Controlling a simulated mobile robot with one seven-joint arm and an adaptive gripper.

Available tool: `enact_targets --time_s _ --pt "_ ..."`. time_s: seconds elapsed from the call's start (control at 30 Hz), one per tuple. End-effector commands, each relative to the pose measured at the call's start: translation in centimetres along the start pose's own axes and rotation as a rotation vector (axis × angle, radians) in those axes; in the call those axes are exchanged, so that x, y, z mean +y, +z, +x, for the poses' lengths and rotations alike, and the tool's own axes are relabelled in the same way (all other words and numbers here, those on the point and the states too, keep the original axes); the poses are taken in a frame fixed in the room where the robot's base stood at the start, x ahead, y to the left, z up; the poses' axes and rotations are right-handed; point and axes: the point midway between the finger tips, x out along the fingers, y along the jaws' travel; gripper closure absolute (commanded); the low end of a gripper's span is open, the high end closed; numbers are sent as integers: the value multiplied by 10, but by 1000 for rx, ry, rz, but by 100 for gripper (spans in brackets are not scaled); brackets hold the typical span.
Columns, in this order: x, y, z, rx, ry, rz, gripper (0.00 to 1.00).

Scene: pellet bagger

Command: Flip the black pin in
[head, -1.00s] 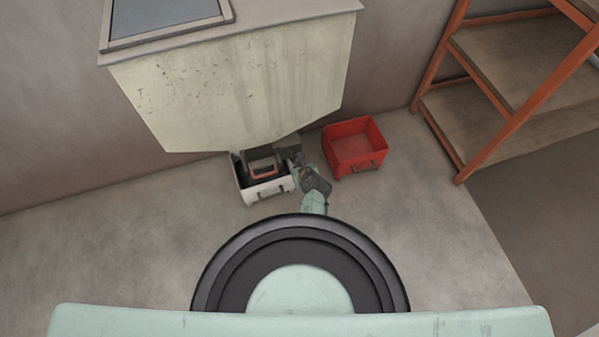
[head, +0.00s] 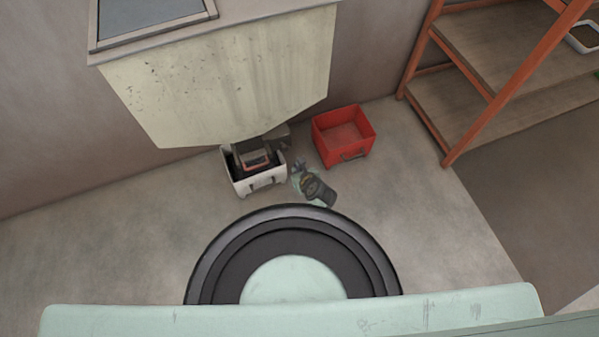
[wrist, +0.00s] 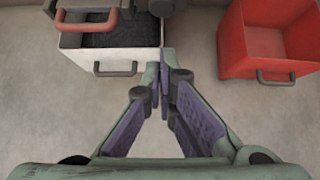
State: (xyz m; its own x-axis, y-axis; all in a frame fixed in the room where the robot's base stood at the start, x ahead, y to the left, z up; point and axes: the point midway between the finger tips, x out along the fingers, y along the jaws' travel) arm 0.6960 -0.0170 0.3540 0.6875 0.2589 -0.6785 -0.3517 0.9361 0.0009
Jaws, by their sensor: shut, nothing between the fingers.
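The bagger's pale hopper (head: 225,80) hangs over the floor, with a dark grey outlet mechanism (head: 275,137) beneath it. A red-framed part with a handle (wrist: 88,17) sits under the outlet, above a white bin. Dark grey fittings (wrist: 160,6) show at the top edge of the wrist view. I cannot make out the black pin for sure in either view. My gripper (wrist: 163,72) is shut and empty, its tips close together just right of the white bin's front corner. In the head view my gripper (head: 298,168) is low, between the two bins and nearer me.
The white bin (head: 258,181) holds dark pellets and stands under the outlet. An empty red bin (head: 346,153) stands to its right, also seen in the wrist view (wrist: 268,60). An orange-framed shelf (head: 480,110) is at the right. The floor in front is clear.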

Motion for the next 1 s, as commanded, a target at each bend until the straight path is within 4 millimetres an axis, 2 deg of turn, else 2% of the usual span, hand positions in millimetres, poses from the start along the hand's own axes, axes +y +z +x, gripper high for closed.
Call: enact_targets --time_s 0.1,0.27,1.0 --pt "0 -1 -18 0 -1 1 100" --pt "0 -1 -29 1 0 1 100" --pt "0 0 -30 1 0 1 100"
